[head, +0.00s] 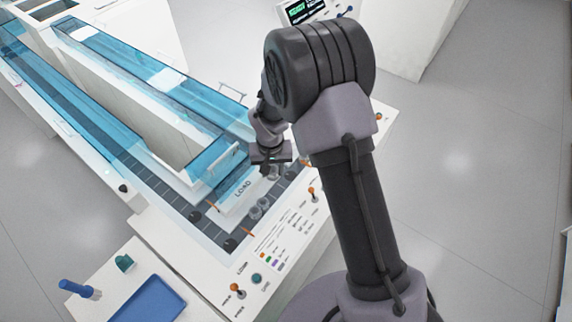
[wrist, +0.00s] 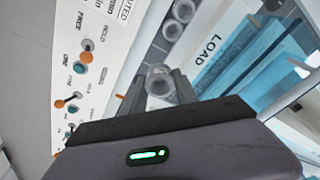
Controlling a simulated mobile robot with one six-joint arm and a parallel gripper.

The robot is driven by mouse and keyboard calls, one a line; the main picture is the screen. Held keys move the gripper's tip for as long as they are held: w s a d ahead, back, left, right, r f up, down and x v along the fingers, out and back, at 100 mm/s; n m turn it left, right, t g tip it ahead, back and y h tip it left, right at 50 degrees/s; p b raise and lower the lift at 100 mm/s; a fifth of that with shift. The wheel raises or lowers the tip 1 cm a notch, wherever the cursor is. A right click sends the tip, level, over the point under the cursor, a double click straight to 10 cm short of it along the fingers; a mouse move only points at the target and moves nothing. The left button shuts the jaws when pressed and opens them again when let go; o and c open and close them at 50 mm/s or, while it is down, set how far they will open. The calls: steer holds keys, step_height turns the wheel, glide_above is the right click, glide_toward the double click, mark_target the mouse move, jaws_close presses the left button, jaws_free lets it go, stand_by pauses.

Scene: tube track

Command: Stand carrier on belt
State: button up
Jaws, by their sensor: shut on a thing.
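My gripper (head: 270,160) is above the belt beside the LOAD plate in the head view. In the wrist view its two fingers (wrist: 160,88) are closed around a clear grey, round carrier (wrist: 160,74), whose open top faces the camera. The carrier's lower part is hidden, so I cannot tell whether it touches the belt. The dark segmented belt (head: 172,200) runs along the track and across its near end. Two similar carriers (head: 260,208) stand close together on the near stretch. They also show in the wrist view (wrist: 177,22).
Blue transparent covers (head: 100,110) enclose much of the track. A white control panel (head: 285,245) with orange-knobbed levers borders the near belt. A blue tray (head: 150,301), a blue-handled tool (head: 78,288) and a green knob-like piece (head: 125,263) are at lower left.

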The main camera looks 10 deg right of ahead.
steer(key=b, duration=0.8)
glide_above(274, 194)
step_height(274, 194, down, 10)
steer(key=shift+s+f, duration=0.1)
steer(key=shift+f, duration=0.15)
steer(key=shift+f, duration=0.25)
steer(key=shift+f+b, duration=0.1)
steer(key=shift+b, duration=0.2)
steer(key=shift+f, duration=0.2)
